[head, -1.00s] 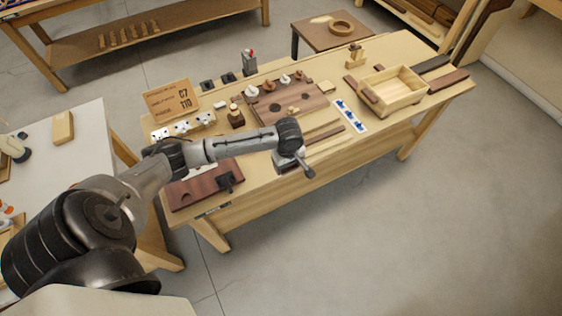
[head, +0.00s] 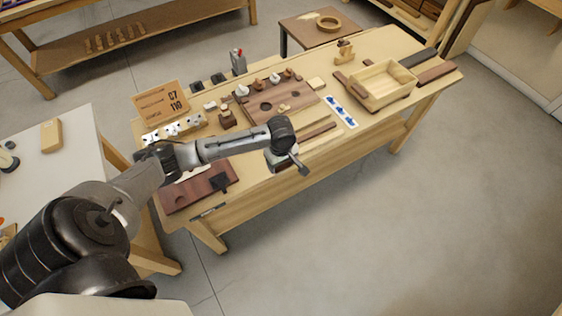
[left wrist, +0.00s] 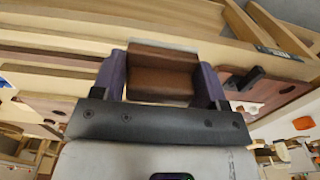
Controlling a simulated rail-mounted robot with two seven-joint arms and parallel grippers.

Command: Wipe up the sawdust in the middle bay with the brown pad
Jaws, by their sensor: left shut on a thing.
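My left gripper (head: 283,163) is over the front part of the bench (head: 300,187), seen from behind and above in the head view. In the left wrist view the left gripper (left wrist: 161,83) is shut on the brown pad (left wrist: 160,75), which sits between its two dark purple fingers. In the head view the pad is hidden by the gripper and wrist. I cannot make out the sawdust or tell which part is the middle bay. My right gripper is not in view.
A brown board with holes and knobs (head: 295,97) lies behind the gripper. A dark red-brown board (head: 190,195) is at the front left. An open wooden box (head: 384,84) stands at the right. A cardboard sign (head: 160,102) stands at the back left.

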